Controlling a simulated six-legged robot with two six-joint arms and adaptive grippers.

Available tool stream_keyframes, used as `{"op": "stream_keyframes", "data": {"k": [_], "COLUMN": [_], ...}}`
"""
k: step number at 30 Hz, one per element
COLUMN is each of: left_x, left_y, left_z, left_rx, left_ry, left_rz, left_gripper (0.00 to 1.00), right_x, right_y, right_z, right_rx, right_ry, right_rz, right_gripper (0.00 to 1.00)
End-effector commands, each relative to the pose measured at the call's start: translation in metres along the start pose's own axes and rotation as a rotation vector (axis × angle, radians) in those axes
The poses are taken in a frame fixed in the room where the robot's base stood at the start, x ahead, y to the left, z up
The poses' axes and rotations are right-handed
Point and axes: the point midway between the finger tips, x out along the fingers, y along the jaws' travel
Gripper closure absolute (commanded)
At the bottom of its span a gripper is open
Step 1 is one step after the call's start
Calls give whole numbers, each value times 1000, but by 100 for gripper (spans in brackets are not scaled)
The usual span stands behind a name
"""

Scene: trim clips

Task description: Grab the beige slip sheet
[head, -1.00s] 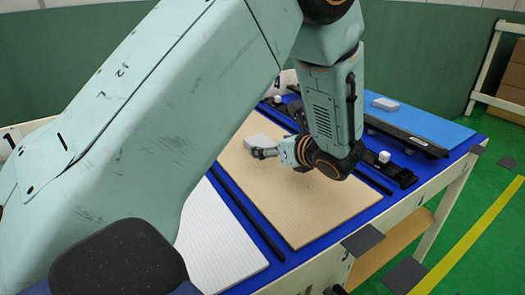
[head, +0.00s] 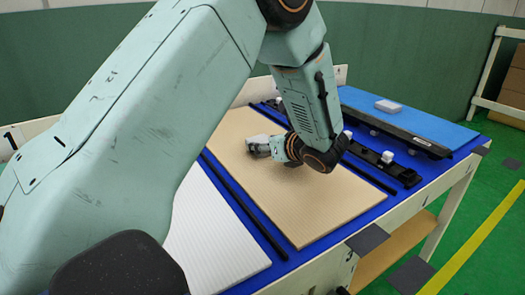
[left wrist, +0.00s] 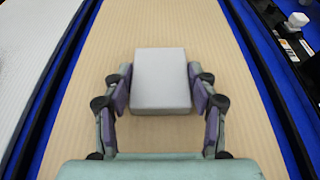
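The beige slip sheet (head: 300,205) is a flat ribbed board lying on the blue table top. It also fills the middle of the left wrist view (left wrist: 160,25). A pale grey block (left wrist: 160,80) rests on the sheet. My left gripper (head: 256,148) is low over the sheet's middle, at the block, and mostly hides it in the head view. In the left wrist view my left gripper's fingers (left wrist: 160,92) are spread, one on each side of the block. Whether the pads touch it is hard to tell. My right gripper is not in view.
A white ribbed sheet (head: 210,235) lies left of the beige one, past a black strip (head: 245,215). Black rails with white knobs (head: 387,157) run along the right. Beyond them a blue sheet (head: 425,118) carries another pale block (head: 388,106).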

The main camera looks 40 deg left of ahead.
Motion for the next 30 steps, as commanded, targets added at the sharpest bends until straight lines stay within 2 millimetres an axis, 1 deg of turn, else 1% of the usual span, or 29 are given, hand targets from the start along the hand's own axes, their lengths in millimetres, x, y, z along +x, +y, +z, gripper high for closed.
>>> {"op": "stream_keyframes", "data": {"k": [1, 2, 12, 19, 23, 26, 29, 30], "left_x": [0, 0, 0, 0, -3, -7, -13, -17], "left_y": [0, 0, 0, 0, 0, 0, 0, 0], "left_z": [0, 0, 0, 1, 7, 16, 33, 42], "left_rx": [0, 0, 0, -1, -1, -2, -4, -4], "left_ry": [-1, -1, 0, -1, -2, -2, -2, -2], "left_rz": [0, 0, 0, 0, 0, 0, -1, -1], "left_gripper": [51, 53, 82, 82, 82, 82, 82, 82], "right_x": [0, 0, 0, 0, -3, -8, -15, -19], "right_y": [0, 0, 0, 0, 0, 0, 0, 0], "right_z": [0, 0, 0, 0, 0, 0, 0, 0], "right_rx": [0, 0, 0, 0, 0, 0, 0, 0], "right_ry": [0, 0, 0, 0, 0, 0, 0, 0], "right_rz": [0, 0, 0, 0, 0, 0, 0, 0], "right_gripper": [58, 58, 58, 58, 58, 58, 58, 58]}}
